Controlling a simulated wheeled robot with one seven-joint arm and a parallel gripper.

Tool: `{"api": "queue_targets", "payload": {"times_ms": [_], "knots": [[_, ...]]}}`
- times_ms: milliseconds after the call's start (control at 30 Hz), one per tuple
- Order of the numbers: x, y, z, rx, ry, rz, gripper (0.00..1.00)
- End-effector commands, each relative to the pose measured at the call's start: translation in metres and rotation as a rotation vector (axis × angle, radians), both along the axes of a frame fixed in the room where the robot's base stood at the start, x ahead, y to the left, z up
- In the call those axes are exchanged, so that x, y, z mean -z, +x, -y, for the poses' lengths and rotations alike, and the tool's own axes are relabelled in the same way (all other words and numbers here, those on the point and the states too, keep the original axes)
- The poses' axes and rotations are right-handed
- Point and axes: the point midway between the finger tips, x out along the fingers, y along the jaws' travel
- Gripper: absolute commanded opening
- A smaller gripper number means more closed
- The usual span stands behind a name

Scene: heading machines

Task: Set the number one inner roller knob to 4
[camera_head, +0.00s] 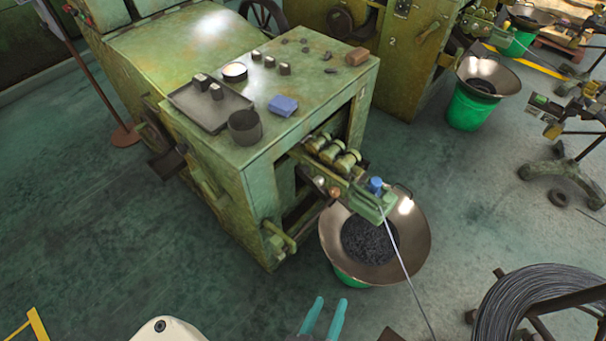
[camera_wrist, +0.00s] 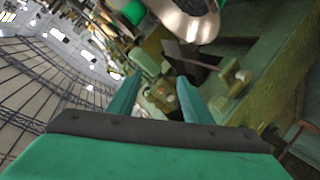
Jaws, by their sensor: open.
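The nearest green machine (camera_head: 215,140) carries a roller unit (camera_head: 338,155) on its right side. Below the rollers sit a pale knob (camera_head: 320,181) and a copper-coloured knob (camera_head: 335,192). A blue knob (camera_head: 375,185) stands further out, near the wire. I cannot tell which is the inner roller knob, and no dial numbers are readable. My gripper (camera_head: 329,302) is open and empty at the bottom of the head view, well apart from the roller unit. In the wrist view its teal fingers (camera_wrist: 159,80) point towards machine parts, tilted and too small to name surely.
A wide metal bowl (camera_head: 415,235) of dark pieces rests on a green bucket below the roller unit. A wire (camera_head: 405,268) runs down from the unit. A wire coil (camera_head: 530,305) stands at lower right. Machine 2 (camera_head: 400,45) is behind.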

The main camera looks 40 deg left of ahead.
Motion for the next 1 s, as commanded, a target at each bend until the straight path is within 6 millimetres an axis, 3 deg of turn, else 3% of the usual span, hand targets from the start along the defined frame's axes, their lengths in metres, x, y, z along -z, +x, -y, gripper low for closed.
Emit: {"api": "queue_targets", "payload": {"times_ms": [200,433,567,700,900,1000], "knots": [[0.033,0.059,-0.060,-0.233,-0.407,0.049,0.45],[0.041,0.116,-0.129,-0.423,-0.845,0.139,0.45],[0.031,0.145,-0.173,-0.500,-1.090,0.202,0.45],[0.009,0.171,-0.219,-0.547,-1.342,0.266,0.45],[-0.026,0.188,-0.271,-0.570,-1.601,0.328,0.45],[-0.037,0.190,-0.285,-0.571,-1.672,0.342,0.45]]}}
